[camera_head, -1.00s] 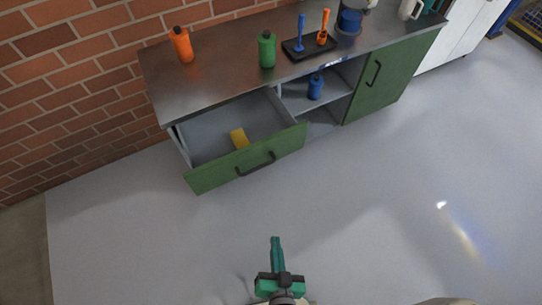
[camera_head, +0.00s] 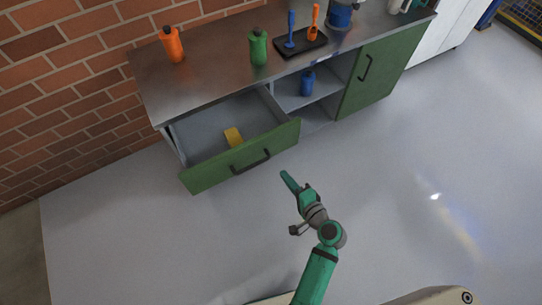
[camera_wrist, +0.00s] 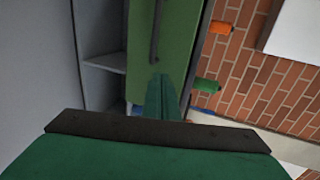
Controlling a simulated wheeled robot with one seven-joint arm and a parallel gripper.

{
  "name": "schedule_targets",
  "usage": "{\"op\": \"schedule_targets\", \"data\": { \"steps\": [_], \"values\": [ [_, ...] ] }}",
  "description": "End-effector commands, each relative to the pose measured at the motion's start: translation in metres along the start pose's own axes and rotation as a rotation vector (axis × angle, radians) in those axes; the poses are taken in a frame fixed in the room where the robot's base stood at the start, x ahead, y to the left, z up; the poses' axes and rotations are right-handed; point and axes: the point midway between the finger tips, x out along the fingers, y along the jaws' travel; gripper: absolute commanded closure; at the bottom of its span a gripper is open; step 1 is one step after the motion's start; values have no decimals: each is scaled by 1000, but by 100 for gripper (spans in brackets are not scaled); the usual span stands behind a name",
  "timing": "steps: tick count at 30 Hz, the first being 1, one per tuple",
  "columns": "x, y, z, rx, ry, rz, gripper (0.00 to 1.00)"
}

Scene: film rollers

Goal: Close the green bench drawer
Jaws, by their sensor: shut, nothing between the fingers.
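The green bench drawer (camera_head: 215,172) is pulled out of the bench at its left end, and its inside shows from above. A yellow item (camera_head: 233,137) lies in it. Its dark handle (camera_head: 252,162) is on the green front. My gripper (camera_head: 286,175) is shut and empty, in front of the drawer and right of its handle, apart from it in the head view. In the wrist view the green fingers (camera_wrist: 163,98) point toward a green front panel with a dark handle (camera_wrist: 156,32). Whether they touch it cannot be told there.
The bench top (camera_head: 205,75) holds an orange bottle (camera_head: 172,44), a green bottle (camera_head: 258,47) and a black tray (camera_head: 300,43) with tools. A blue bottle (camera_head: 307,82) stands on the open shelf. A closed green door (camera_head: 385,70) is at right. The floor in front is clear.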

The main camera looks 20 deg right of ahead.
Motion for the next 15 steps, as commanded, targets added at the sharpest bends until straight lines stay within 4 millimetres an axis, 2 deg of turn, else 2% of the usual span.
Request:
{"op": "schedule_targets", "data": {
  "steps": [5, 15],
  "values": [
    [14, -1, -1, 3, -3, -3, 100],
    [76, -1, 0, 1, -3, -2, 100]
  ]
}}
